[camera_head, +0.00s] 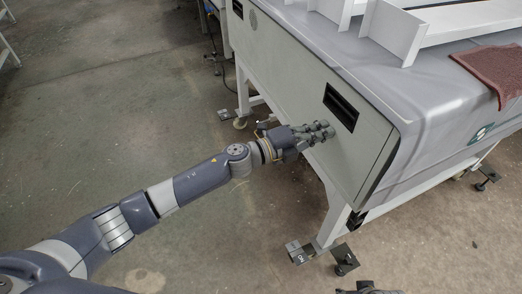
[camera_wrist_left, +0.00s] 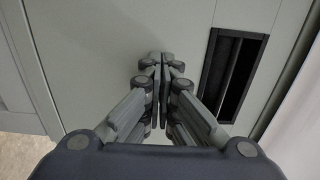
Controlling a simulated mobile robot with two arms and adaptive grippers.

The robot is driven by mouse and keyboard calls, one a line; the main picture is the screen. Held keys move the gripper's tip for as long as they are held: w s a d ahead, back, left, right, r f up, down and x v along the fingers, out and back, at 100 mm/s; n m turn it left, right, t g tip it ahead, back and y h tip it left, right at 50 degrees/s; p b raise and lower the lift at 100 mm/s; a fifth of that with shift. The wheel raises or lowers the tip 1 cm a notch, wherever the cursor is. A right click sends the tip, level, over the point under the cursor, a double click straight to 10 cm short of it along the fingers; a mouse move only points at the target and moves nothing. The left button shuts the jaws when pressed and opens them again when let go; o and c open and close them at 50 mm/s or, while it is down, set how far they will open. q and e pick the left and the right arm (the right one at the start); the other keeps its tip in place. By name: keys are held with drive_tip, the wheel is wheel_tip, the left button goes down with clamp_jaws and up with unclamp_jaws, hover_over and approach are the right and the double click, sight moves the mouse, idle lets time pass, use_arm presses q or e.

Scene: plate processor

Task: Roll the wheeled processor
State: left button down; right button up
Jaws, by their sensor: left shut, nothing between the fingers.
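The wheeled processor (camera_head: 390,115) is a large grey-white machine that fills the right of the head view. Its flat side panel faces my left arm. The panel has a dark recessed slot (camera_head: 341,106), which also shows in the left wrist view (camera_wrist_left: 232,75). My left gripper (camera_head: 327,130) is shut and empty, just left of and below the slot. In the left wrist view its fingertips (camera_wrist_left: 160,60) are together in front of the plain panel (camera_wrist_left: 110,50). I cannot tell whether they touch it. A small part at the head view's bottom edge may be my right gripper, unclear.
The processor stands on white legs with a caster (camera_head: 240,123) and dark feet (camera_head: 303,251). A brownish-red cloth (camera_head: 492,72) lies on its top, near white angled rails (camera_head: 393,30). The concrete floor (camera_head: 120,100) to the left is mostly open.

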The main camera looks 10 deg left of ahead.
sight(335, 125)
use_arm(q)
drive_tip(key=x, duration=0.4)
drive_tip(key=shift+d+f, duration=0.1)
drive_tip(key=shift+w, duration=0.15)
use_arm(e)
drive_tip(key=shift+a+r, duration=0.25)
drive_tip(key=shift+r, duration=0.35)
drive_tip(key=shift+a+r, duration=0.2)
drive_tip(key=shift+r, duration=0.35)
use_arm(q)
drive_tip(key=shift+w, duration=0.1)
use_arm(e)
drive_tip(key=shift+s, duration=0.1)
